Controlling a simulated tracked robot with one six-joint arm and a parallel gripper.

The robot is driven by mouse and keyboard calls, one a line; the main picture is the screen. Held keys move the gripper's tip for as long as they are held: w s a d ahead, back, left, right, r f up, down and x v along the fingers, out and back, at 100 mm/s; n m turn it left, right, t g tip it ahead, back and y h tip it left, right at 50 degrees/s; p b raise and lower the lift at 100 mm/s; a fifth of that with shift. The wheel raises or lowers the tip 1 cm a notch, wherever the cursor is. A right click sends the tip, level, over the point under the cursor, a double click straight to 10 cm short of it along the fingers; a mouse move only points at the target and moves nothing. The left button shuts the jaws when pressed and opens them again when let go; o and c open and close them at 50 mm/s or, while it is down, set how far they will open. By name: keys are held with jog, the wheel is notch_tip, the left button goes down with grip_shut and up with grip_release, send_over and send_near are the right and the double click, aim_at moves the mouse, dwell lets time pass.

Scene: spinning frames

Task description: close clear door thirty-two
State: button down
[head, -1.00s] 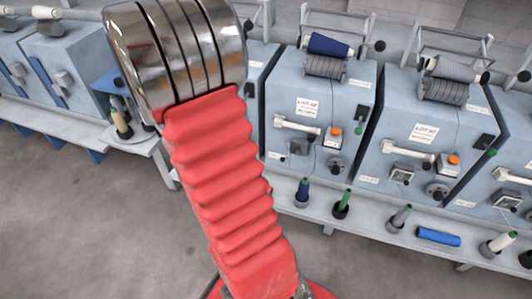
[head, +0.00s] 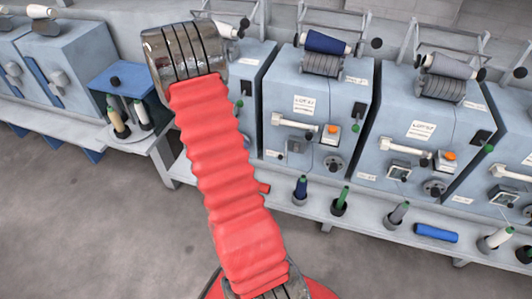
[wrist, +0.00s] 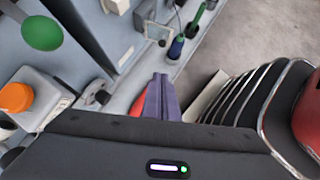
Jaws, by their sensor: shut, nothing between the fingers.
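I cannot make out a clear door in either view. Blue-grey machine units stand in a row in the head view. One unit (head: 282,95) has a blurred lot label (head: 304,105), and the unit to its right (head: 395,105) has another (head: 421,130). I cannot read either number surely. My gripper (wrist: 160,97) is shut and empty in the wrist view, its fingers over the grey shelf along the units' base. In the head view my red arm hides most of the gripper and part of the units behind it.
A grey shelf (head: 320,205) runs below the units with a blue cone (head: 300,190), green-tipped spool (head: 340,202) and blue cylinder (head: 436,233) on it. White bars and orange-topped boxes (head: 331,133) stick out from the fronts. The floor (head: 120,235) in front is clear.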

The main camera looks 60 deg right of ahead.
jog(key=s+d+r+x, duration=0.1)
jog(key=x, duration=1.2)
jog(key=shift+s+r, duration=0.25)
jog(key=shift+s, duration=0.1)
